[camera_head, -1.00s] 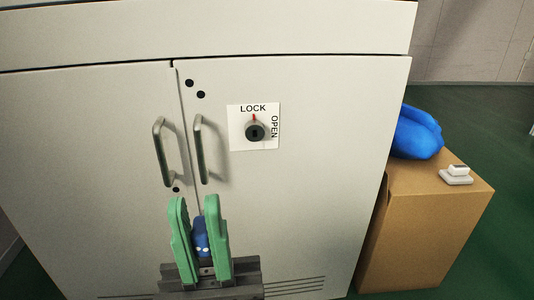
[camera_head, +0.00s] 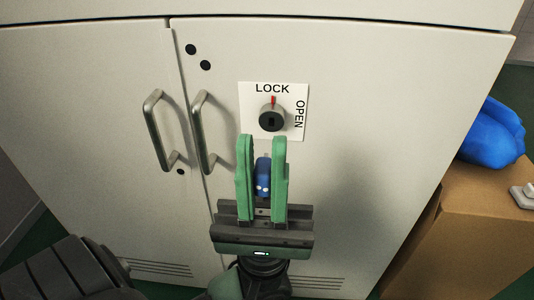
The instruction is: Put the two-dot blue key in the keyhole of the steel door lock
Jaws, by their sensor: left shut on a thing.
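The steel door lock (camera_head: 271,118) is a dark round cylinder with a keyhole, on a white plate marked LOCK and OPEN. A red mark on it points up to LOCK. My left gripper (camera_head: 262,150) is just below the lock, its green fingers pointing up toward it. It is shut on the blue key (camera_head: 263,178), which shows two pale dots on its head. The key's tip is hard to make out, and it looks apart from the keyhole. My right gripper is not in view.
The pale cabinet doors (camera_head: 350,100) have two bar handles (camera_head: 203,132) left of the lock. Two black dots sit above the handles.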

